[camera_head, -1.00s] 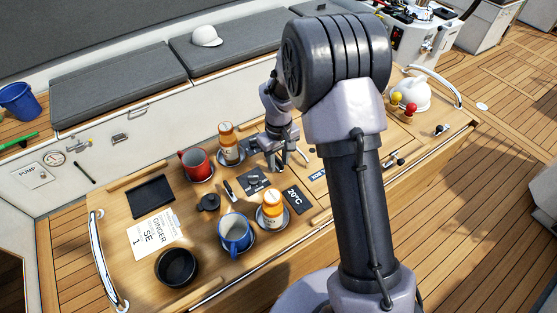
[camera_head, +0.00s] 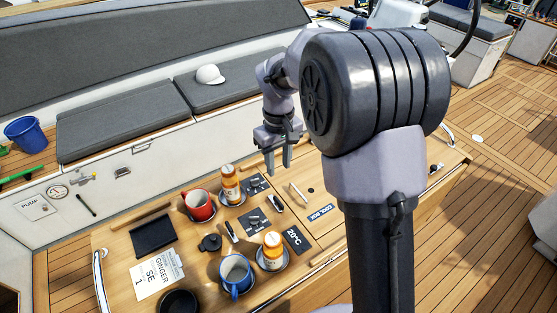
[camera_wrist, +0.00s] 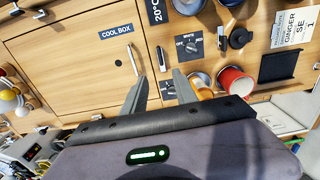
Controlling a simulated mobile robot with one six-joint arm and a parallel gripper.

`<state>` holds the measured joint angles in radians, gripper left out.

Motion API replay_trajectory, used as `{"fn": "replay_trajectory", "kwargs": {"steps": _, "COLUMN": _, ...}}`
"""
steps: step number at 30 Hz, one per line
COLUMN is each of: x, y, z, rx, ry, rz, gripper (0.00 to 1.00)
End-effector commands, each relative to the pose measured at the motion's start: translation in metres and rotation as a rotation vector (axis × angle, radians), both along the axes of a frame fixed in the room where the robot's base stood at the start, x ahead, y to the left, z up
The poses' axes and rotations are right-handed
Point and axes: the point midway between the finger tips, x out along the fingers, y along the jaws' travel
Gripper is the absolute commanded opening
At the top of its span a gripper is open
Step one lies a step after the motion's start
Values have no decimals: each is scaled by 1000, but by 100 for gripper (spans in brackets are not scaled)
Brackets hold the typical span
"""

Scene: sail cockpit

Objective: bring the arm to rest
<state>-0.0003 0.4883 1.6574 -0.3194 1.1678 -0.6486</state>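My gripper (camera_head: 279,162) hangs above the wooden cockpit table (camera_head: 330,240), clear of everything on it. Its two fingers point down and stand apart with nothing between them.
On the table stand a red mug (camera_head: 199,205), a blue mug (camera_head: 236,273), two orange-and-white bottles (camera_head: 230,184) and a black bowl (camera_head: 179,302). A white cap (camera_head: 210,75) lies on the grey bench cushion (camera_head: 120,116) behind. A blue bucket (camera_head: 25,133) stands at left.

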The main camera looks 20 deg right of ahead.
Motion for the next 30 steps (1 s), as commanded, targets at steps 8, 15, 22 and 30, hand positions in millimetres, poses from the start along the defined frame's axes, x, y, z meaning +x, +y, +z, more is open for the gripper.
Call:
{"fn": "replay_trajectory", "kwargs": {"steps": 8, "x": 0, "y": 0, "z": -1, "rx": 0, "ry": 0, "rz": 0, "gripper": 35}}
{"fn": "replay_trajectory", "kwargs": {"steps": 15, "x": -28, "y": 5, "z": 14, "rx": 27, "ry": -72, "rz": -90, "gripper": 35}}
{"fn": "replay_trajectory", "kwargs": {"steps": 22, "x": -168, "y": 27, "z": 18, "rx": 196, "ry": -312, "rz": -460, "gripper": 35}}
{"fn": "replay_trajectory", "kwargs": {"steps": 30, "x": -250, "y": 39, "z": -23, "rx": 345, "ry": -431, "rz": -685, "gripper": 35}}
